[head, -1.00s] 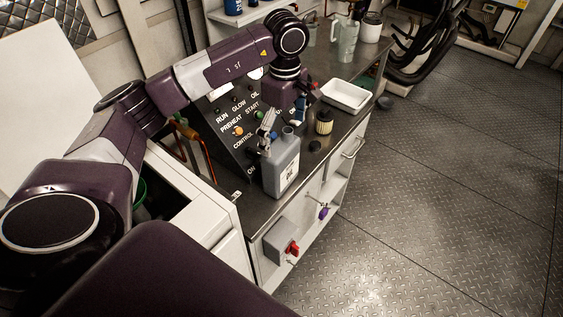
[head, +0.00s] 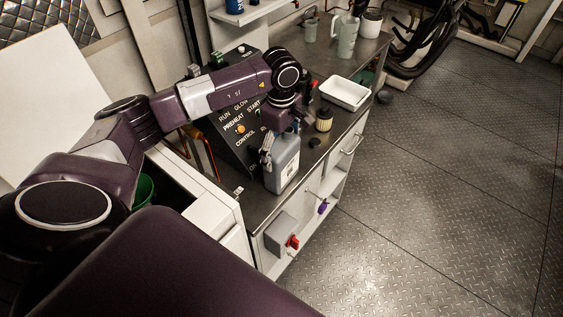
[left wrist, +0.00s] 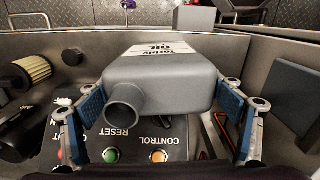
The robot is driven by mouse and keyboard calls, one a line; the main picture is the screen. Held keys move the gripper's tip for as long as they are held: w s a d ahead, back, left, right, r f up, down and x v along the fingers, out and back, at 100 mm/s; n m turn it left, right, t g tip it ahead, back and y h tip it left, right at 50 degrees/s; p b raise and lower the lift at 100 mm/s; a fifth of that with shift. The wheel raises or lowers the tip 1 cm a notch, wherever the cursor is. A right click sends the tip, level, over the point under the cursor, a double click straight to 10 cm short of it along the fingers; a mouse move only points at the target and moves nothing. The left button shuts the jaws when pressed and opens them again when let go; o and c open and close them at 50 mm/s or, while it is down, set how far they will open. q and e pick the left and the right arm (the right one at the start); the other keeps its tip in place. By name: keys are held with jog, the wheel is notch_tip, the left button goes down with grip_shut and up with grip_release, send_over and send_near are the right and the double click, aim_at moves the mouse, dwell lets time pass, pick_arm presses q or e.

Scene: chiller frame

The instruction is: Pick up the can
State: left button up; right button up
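The can, a grey jug (head: 285,168) with a white label, stands upright on the dark metal worktop (head: 255,215) near its front edge. My left gripper (head: 280,140) is above and around its top, pointing down; one finger shows at the can's left side. In the left wrist view the can (left wrist: 160,75) lies between the spread blue-padded fingers of my left gripper (left wrist: 160,108), its round spout facing the camera. The fingers are very close to its sides; I cannot tell whether they touch. My right gripper is not in view.
A control panel (head: 228,128) with buttons stands behind the can. A yellowish filter (head: 324,119), a small dark cap (head: 315,143) and a white tray (head: 345,93) are on the worktop to the right. A pitcher (head: 346,38) stands at the far end.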

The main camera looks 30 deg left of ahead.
pick_arm(q)
jog(key=c, duration=1.2)
jog(key=shift+r, duration=0.1)
jog(key=shift+c, duration=0.8)
jog(key=shift+w, duration=0.1)
